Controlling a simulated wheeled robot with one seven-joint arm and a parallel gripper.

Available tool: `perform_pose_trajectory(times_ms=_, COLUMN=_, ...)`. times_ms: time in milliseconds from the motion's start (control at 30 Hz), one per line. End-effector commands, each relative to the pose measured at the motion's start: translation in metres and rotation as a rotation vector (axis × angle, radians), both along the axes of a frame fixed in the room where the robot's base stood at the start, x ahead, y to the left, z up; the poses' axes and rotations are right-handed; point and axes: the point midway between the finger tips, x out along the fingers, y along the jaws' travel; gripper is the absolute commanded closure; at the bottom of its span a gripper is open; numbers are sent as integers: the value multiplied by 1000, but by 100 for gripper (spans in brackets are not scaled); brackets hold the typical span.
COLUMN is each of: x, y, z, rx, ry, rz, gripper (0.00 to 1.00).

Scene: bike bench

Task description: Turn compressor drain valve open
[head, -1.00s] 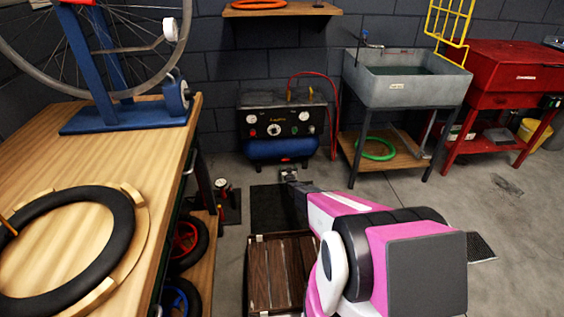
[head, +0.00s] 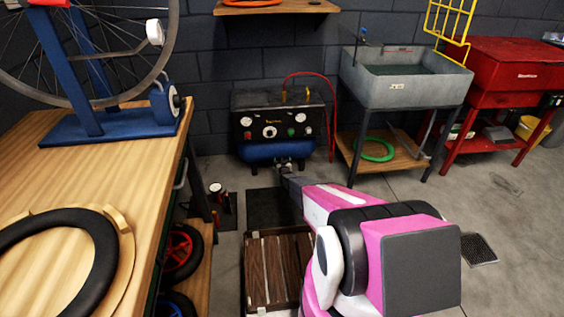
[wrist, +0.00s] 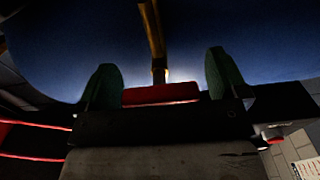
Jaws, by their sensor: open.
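The compressor (head: 250,119) stands on the floor against the back wall, with a dark gauge panel above a blue tank (head: 262,152). My gripper (head: 286,166) is low in front of the tank's underside. In the wrist view the tank (wrist: 60,50) fills the top, and a brass pipe (wrist: 154,35) comes down from it to a red valve handle (wrist: 160,94). The handle lies crosswise between the two green fingertips of my gripper (wrist: 164,82), which are apart. I cannot tell whether they touch it. The valve is too small to make out in the head view.
A wooden slatted crate (head: 272,270) and a dark floor mat (head: 268,208) lie below my arm. The workbench (head: 150,180) is on the left. The grey sink (head: 400,88) stands right of the compressor. A red hose (head: 331,120) hangs at the compressor's right side.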

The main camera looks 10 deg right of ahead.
Motion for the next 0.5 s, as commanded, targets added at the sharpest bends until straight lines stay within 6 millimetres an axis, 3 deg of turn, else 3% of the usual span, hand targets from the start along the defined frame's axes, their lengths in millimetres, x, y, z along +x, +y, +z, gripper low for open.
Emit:
perform_pose_trajectory(times_ms=33, x=0, y=0, z=0, rx=0, ry=0, rz=0, gripper=18)
perform_pose_trajectory(times_ms=167, x=0, y=0, z=0, rx=0, ry=0, rz=0, gripper=58)
perform_pose_trajectory(times_ms=500, x=0, y=0, z=0, rx=-29, ry=0, rz=0, gripper=58)
